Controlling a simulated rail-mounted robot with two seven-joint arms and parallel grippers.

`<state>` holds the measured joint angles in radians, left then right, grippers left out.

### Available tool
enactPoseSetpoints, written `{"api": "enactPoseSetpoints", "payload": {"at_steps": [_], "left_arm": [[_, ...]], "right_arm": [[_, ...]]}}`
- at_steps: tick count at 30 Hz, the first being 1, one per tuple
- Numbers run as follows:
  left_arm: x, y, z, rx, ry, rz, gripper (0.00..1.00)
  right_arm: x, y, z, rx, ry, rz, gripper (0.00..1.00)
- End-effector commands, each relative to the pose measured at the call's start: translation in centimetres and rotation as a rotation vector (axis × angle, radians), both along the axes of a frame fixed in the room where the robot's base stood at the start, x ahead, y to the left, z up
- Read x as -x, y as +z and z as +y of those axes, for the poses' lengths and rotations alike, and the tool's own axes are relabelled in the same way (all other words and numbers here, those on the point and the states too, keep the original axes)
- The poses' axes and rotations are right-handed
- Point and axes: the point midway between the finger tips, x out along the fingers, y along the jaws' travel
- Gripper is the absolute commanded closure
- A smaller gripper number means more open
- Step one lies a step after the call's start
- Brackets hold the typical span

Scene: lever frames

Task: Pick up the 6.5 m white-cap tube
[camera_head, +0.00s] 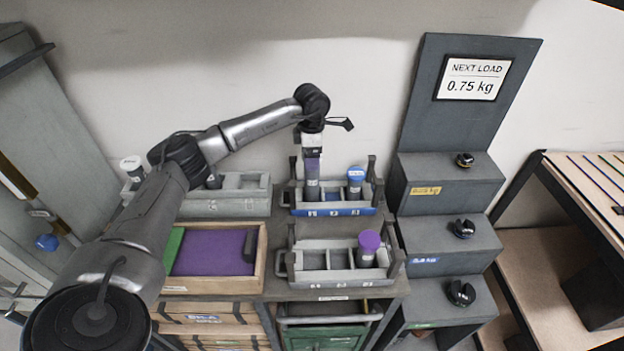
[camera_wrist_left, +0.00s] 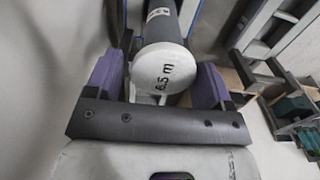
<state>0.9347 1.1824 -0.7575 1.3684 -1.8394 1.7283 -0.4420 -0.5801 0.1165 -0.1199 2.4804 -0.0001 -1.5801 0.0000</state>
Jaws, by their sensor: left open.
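The white-cap tube marked 6.5 m (camera_wrist_left: 165,68) shows in the left wrist view, its cap facing the camera. In the head view its dark body with a pale label (camera_head: 312,188) stands in the left part of the blue-labelled rack (camera_head: 332,211); its cap is hidden by my gripper. My left gripper (camera_head: 312,165) points down from above this tube. Its purple fingers (camera_wrist_left: 158,78) are open, one on each side of the cap. I cannot tell whether either touches it. My right gripper is not in view.
A blue-cap tube (camera_head: 356,176) stands close by in the same rack. A purple-cap tube (camera_head: 369,242) stands in the front rack (camera_head: 338,277). Another white-cap tube (camera_head: 131,166) is at the left. A stepped grey stand (camera_head: 448,188) with a "0.75 kg" sign (camera_head: 474,79) is at the right.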

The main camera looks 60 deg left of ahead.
Motion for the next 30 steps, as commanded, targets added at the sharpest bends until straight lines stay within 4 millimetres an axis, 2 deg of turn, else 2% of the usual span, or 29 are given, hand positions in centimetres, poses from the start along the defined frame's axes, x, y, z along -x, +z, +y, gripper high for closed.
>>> {"api": "enactPoseSetpoints", "payload": {"at_steps": [1, 7, 16, 30], "left_arm": [[0.0, -0.9, -0.2, 0.000, -0.001, 0.002, 0.25], [-0.1, -3.5, -0.4, -0.001, 0.000, 0.003, 0.25], [-0.1, -4.0, -0.4, 0.000, 0.000, 0.001, 0.25], [-0.1, -4.0, -0.4, 0.000, -0.001, 0.000, 0.69]], "right_arm": [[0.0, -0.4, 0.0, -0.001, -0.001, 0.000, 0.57], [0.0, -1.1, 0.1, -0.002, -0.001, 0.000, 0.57], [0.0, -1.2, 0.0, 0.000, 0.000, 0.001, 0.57], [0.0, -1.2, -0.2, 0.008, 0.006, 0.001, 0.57]]}}
